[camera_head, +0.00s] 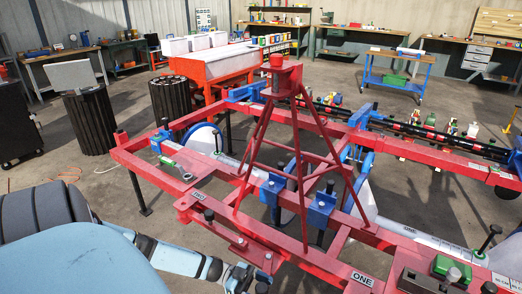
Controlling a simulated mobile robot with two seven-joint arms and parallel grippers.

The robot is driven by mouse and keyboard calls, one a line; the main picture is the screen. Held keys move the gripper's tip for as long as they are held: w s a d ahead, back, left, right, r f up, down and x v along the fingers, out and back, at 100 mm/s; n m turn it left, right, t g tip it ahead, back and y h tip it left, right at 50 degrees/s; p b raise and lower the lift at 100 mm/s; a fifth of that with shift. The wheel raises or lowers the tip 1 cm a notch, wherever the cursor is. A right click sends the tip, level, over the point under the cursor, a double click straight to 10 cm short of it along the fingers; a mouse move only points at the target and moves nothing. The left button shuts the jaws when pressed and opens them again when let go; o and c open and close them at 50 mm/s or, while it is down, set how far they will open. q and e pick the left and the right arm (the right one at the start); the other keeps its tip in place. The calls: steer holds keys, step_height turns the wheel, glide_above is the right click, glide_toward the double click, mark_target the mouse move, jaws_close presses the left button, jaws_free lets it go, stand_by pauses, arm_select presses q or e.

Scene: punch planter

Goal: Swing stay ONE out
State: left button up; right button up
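A red planter frame (150,177) fills the middle and right. A "ONE" label (198,194) marks its left part, beside a short red bar (228,236) with a dark upright pin (208,215) at its far end. A second "ONE" label (362,279) is on a red beam at the lower right. I cannot tell for sure which bar is the stay. My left gripper (250,280) is at the bottom edge, just in front of the short bar's near end; contact is unclear. It is partly cut off, and its finger opening cannot be read. My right gripper is not in view.
A red tripod-like tower (285,79) rises from the frame. A green box (451,268) is at the lower right. Dark ribbed drums (91,122) stand at the left. Concrete floor (90,160) is open left of the frame.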

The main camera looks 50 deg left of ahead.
arm_select(q)
steer(key=v, duration=1.3)
steer(key=shift+s+a, duration=0.2)
steer(key=shift+a, duration=0.05)
